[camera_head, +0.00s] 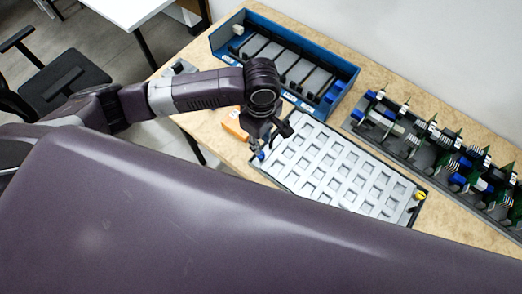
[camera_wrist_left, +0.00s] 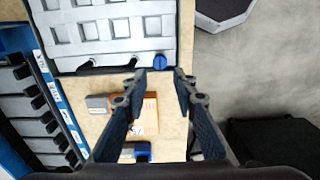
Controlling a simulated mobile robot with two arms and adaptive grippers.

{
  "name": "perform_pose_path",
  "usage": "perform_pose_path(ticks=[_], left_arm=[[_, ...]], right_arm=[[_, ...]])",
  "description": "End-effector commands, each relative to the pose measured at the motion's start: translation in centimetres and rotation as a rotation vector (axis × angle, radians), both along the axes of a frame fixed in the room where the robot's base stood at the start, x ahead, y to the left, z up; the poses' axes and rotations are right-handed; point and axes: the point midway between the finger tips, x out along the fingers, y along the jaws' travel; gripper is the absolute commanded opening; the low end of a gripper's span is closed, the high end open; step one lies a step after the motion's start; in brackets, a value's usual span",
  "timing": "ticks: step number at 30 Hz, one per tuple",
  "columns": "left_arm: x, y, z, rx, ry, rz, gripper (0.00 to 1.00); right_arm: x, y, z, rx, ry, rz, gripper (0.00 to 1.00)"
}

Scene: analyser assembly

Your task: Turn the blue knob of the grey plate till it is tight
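The grey plate (camera_head: 352,178) with rows of square recesses lies on the wooden table, and part of it shows at the top of the left wrist view (camera_wrist_left: 110,50). Its blue knob (camera_wrist_left: 159,62) sits at the plate's near corner; in the head view the knob (camera_head: 261,155) is small, just below my left gripper. My left gripper (camera_head: 273,138) is over that corner. In the left wrist view its fingers (camera_wrist_left: 160,75) are apart with nothing between them, and the knob appears just beyond the tips, in line with the gap. Contact cannot be told. My right gripper is in neither view.
A blue bin (camera_head: 345,75) with dark and grey parts stands behind the plate. An orange block (camera_wrist_left: 150,108) and a blue part (camera_wrist_left: 135,152) lie beside the plate. A yellow knob (camera_head: 420,195) marks its far right corner. A rack of boards (camera_head: 425,140) stands at the right.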

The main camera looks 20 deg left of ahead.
Motion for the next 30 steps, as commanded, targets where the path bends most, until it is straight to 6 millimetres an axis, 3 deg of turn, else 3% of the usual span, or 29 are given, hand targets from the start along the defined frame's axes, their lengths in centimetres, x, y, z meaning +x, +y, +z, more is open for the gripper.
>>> perform_pose_path(ticks=[15,25,30], left_arm=[[-0.1,0.0,-6.9,0.000,0.000,0.000,0.26],[0.0,0.0,-7.5,-0.001,-0.002,-0.002,0.26],[0.0,0.0,-7.5,-0.001,-0.002,-0.002,0.09]], right_arm=[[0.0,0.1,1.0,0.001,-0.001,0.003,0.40],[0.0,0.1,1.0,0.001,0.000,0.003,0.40],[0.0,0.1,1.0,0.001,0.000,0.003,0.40]])
